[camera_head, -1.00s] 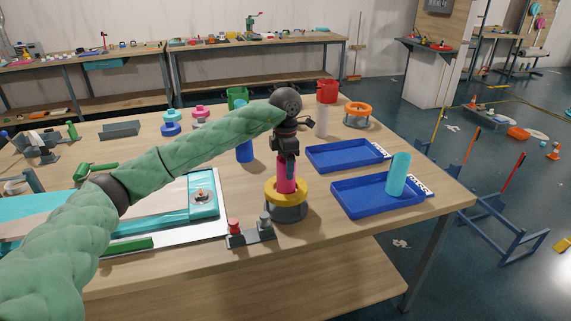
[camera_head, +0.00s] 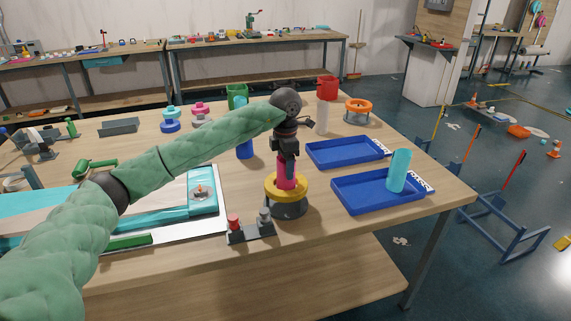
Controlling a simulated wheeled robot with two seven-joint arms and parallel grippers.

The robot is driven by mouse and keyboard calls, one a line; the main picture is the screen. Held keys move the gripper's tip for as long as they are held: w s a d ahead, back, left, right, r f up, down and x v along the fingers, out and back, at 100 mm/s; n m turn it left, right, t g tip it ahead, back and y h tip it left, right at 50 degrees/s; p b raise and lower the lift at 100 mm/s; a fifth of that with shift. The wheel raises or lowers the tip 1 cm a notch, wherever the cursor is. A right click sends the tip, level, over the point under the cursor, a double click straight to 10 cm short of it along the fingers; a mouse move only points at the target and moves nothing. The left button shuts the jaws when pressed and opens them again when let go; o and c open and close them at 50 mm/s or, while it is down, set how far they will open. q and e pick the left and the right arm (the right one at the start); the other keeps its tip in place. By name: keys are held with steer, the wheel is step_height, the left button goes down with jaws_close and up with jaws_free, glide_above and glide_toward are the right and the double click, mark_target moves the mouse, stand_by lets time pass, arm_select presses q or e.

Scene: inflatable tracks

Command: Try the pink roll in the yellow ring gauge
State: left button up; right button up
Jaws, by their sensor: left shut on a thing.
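The yellow ring gauge (camera_head: 271,193) stands on a grey base near the front of the wooden table. The pink roll (camera_head: 286,171) is upright over the ring, its lower end at the ring's opening; how deep it sits inside is hidden. My left gripper (camera_head: 286,160) is shut on the top of the pink roll, pointing down from above. My right gripper is not in view.
Two blue trays (camera_head: 345,152) lie to the right; the nearer tray (camera_head: 375,205) holds a turquoise roll (camera_head: 399,170). An orange ring gauge (camera_head: 358,110) stands behind. A small grey block with a red knob (camera_head: 234,222) sits at front left of the yellow ring.

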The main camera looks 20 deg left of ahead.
arm_select(q)
steer(key=shift+f+b, duration=0.5)
steer(key=shift+f, duration=0.25)
stand_by(1.4)
steer(key=shift+r+p, duration=1.45)
steer(key=shift+r, duration=4.65)
